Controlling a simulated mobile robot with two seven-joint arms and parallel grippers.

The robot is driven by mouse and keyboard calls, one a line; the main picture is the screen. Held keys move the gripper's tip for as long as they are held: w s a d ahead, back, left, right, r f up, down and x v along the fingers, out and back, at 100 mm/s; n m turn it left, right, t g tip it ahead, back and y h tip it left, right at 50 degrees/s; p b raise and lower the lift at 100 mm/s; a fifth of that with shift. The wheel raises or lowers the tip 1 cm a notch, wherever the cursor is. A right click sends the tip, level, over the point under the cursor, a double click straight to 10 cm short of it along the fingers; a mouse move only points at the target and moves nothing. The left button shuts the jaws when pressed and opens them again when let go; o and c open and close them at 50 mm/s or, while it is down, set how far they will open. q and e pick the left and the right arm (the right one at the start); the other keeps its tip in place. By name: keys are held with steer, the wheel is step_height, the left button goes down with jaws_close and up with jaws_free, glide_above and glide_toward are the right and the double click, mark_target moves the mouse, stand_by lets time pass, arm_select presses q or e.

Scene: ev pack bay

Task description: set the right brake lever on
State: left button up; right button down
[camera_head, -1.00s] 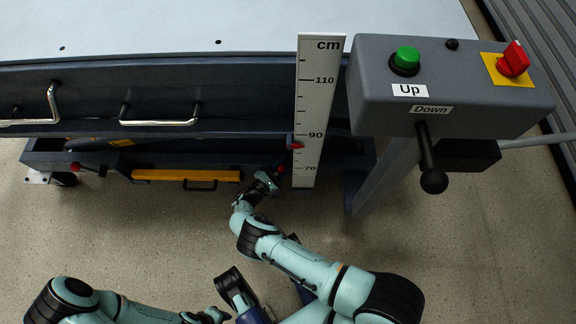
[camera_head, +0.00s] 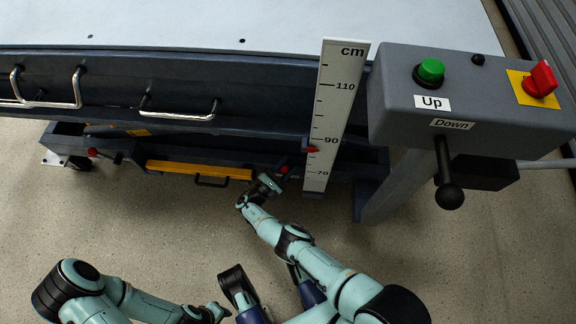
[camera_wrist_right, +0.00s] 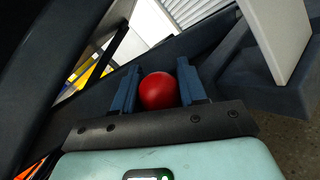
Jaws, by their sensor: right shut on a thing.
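The right brake lever's red ball knob (camera_head: 284,169) shows at the lower frame of the lift table, just left of the height scale. My right gripper (camera_head: 275,178) is at this knob. In the right wrist view the red knob (camera_wrist_right: 158,91) sits between the two dark blue fingers, and the gripper (camera_wrist_right: 158,88) is shut on it. The lever's shaft is mostly hidden behind the gripper and knob. My left gripper (camera_head: 219,311) is low in the head view, away from the table; its fingers are too small to read.
Another red-knobbed lever (camera_head: 93,153) is at the frame's left end. A yellow bar (camera_head: 198,170) with a handle lies between. The cm scale (camera_head: 325,120) and the control box (camera_head: 470,95) on its post stand at right. Floor in front is clear.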

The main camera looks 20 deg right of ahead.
steer(key=shift+r, duration=0.15)
stand_by(0.3)
steer(key=c, duration=0.9)
jaws_free()
steer(key=shift+s+a, duration=0.1)
